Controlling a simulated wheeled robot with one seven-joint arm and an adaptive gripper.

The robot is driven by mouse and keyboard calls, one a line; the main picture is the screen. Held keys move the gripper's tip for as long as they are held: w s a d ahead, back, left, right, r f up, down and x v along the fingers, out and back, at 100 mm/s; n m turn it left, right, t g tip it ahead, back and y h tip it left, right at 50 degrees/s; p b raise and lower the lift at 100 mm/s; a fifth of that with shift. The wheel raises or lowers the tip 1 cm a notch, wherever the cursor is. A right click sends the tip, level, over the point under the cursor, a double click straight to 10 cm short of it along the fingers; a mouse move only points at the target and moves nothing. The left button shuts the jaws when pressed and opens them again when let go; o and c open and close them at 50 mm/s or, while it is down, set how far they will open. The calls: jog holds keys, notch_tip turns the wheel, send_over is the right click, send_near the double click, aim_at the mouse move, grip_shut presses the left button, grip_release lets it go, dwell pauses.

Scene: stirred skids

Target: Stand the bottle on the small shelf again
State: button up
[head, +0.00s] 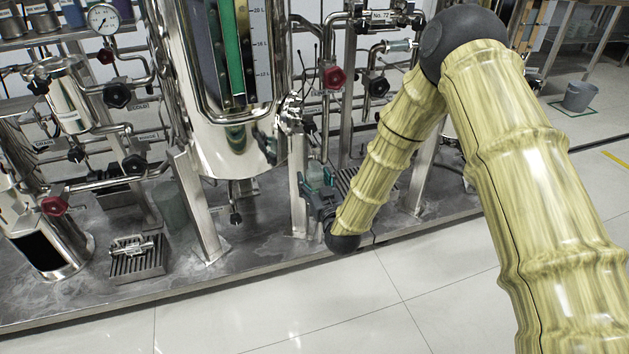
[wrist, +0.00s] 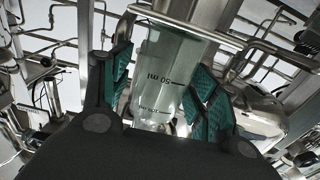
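The bottle (wrist: 162,75) is a clear, pale greenish container with dark volume marks. In the head view my gripper (head: 318,178) is low, beside a steel leg of the skid, fingers pointing up. A pale greenish shape shows between them. I cannot tell which surface is the small shelf.
A steel tank (head: 235,140) stands left of my gripper, with pipes, valves and dark red handwheels around it. A slotted metal block (head: 137,262) and a translucent container (head: 171,207) are on the skid base (head: 200,285). The tiled floor in front is clear.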

jog(key=shift+s+r, duration=0.1)
jog(key=shift+r, duration=0.1)
jog(key=p+v, duration=0.5)
jog(key=v, duration=0.7)
jog(key=shift+p, duration=0.35)
jog(key=s+d+f+m+g+h, duration=0.1)
jog(key=s+d+f+g+h, duration=0.1)
jog(key=s+d+f+g, duration=0.45)
jog(key=s+d+f+m+g+h, duration=0.1)
jog(key=s+d+f+g, duration=0.15)
jog(key=s+f, duration=0.8)
jog(key=s+d+f+g+h, duration=0.1)
jog(key=s+d+f+g, duration=0.1)
jog(key=s, duration=0.5)
jog(key=s+d+f+m+g, duration=0.1)
jog(key=s+d+f+g, duration=0.1)
jog(key=s, duration=0.6)
jog(key=s+d+f+m+g+h, duration=0.1)
jog(key=s+d+f+g, duration=0.1)
jog(key=s+d+g, duration=0.2)
jog(key=s+d, duration=0.2)
jog(key=s, duration=0.2)
jog(key=shift+h, duration=0.3)
